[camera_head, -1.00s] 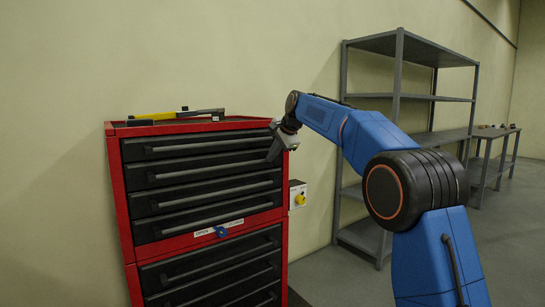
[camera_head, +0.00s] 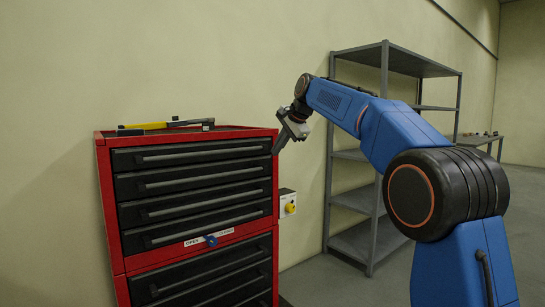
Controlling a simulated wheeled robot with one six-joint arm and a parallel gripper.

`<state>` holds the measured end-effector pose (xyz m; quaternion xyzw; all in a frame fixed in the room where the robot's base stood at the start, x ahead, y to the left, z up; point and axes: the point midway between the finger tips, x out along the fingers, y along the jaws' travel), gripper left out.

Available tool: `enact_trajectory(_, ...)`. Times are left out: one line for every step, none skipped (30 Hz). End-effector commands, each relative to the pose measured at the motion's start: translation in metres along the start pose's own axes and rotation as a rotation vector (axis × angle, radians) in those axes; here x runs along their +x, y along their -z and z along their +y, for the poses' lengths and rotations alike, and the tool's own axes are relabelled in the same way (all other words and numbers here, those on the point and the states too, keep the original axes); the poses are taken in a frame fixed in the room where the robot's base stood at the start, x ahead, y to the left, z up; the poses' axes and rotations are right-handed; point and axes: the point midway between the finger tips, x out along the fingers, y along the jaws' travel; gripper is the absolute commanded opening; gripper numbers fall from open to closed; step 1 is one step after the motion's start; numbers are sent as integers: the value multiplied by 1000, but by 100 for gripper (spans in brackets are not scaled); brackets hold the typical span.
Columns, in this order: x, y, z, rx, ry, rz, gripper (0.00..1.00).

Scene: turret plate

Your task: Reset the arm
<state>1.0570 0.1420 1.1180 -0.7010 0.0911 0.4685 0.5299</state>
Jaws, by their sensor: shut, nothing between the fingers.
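My gripper (camera_head: 281,143) is at the end of my blue arm, pointing down and to the left. It is shut and empty. It shows in front of the upper right edge of the red tool cabinet (camera_head: 107,200); I cannot tell how wide the gap between them is. The cabinet has several black drawers, all of which look shut. A blue knob (camera_head: 211,241) sits on its white label strip, which reads "OPEN" at the left.
A yellow and black tool (camera_head: 165,125) lies on the cabinet top. A wall box with a yellow knob (camera_head: 290,207) is right of the cabinet. A grey shelf rack (camera_head: 385,100) stands behind my arm, with a grey bench (camera_head: 478,139) beyond.

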Motion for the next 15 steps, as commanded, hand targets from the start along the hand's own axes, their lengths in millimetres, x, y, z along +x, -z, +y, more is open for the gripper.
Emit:
enact_trajectory(-4,0,0,0,1,0,0)
enact_trajectory(-6,0,0,0,1,0,0)
enact_trajectory(-8,0,0,-1,1,1,0)
enact_trajectory(-10,0,1,-4,0,2,0)
enact_trajectory(-12,0,3,-7,-1,3,0)
enact_trajectory(-16,-1,7,-16,-3,6,0)
enact_trajectory(-19,-1,11,-23,-6,8,0)
enact_trajectory(-22,-1,16,-32,-10,11,0)
enact_trajectory(-28,-2,25,-50,-16,16,0)
enact_trajectory(-33,-3,32,-63,-21,20,0)
enact_trajectory(-38,-4,40,-80,-27,24,0)
enact_trajectory(-45,-4,52,-102,-35,31,0)
enact_trajectory(-50,-5,62,-119,-42,36,0)
enact_trajectory(-55,-6,72,-139,-49,41,0)
enact_trajectory(-61,-7,85,-163,-59,47,0)
